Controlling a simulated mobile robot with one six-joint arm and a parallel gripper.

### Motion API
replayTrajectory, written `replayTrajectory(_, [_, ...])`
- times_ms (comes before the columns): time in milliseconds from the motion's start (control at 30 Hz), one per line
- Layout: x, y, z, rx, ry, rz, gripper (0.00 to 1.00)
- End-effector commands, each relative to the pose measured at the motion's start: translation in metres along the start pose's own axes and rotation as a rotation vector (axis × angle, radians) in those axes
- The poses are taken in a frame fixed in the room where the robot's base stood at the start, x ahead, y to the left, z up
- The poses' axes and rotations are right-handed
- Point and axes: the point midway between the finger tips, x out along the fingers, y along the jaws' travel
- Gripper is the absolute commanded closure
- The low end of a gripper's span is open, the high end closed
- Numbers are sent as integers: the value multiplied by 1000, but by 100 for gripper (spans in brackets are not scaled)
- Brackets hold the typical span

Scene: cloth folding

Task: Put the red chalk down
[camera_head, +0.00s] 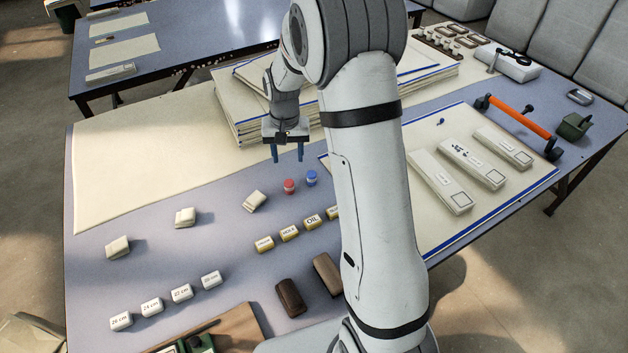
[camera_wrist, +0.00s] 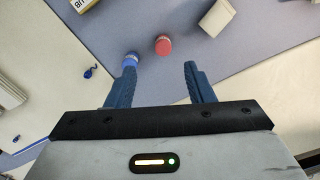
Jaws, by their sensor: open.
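The red chalk (camera_head: 289,186) is a short round piece standing on the blue-grey table. The blue chalk (camera_head: 311,178) stands just to its right. My gripper (camera_head: 288,154) points down above the table, a little behind the two chalks in the head view, with its blue fingers apart and nothing between them. In the wrist view, the red chalk (camera_wrist: 163,45) lies beyond the fingertips, between their lines and apart from them. The blue chalk (camera_wrist: 130,59) is near the tip of the left finger; I cannot tell if they touch. My gripper (camera_wrist: 160,70) is open.
A cream cloth (camera_head: 150,150) covers the table's back left. A stack of cloth sheets (camera_head: 232,105) stands behind my gripper. Several labelled blocks (camera_head: 264,244) and a white block (camera_head: 255,201) lie in front. A blue-edged board (camera_head: 480,220) holds white pieces at right.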

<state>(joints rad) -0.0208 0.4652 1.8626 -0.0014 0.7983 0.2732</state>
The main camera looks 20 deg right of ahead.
Motion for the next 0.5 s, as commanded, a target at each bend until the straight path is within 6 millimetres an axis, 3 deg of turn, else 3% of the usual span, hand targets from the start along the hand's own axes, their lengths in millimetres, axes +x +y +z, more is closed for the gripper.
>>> replayTrajectory(200, [-59,12,46,-52,50,-11,52])
replayTrajectory(500, [-114,32,122,-128,111,-20,52])
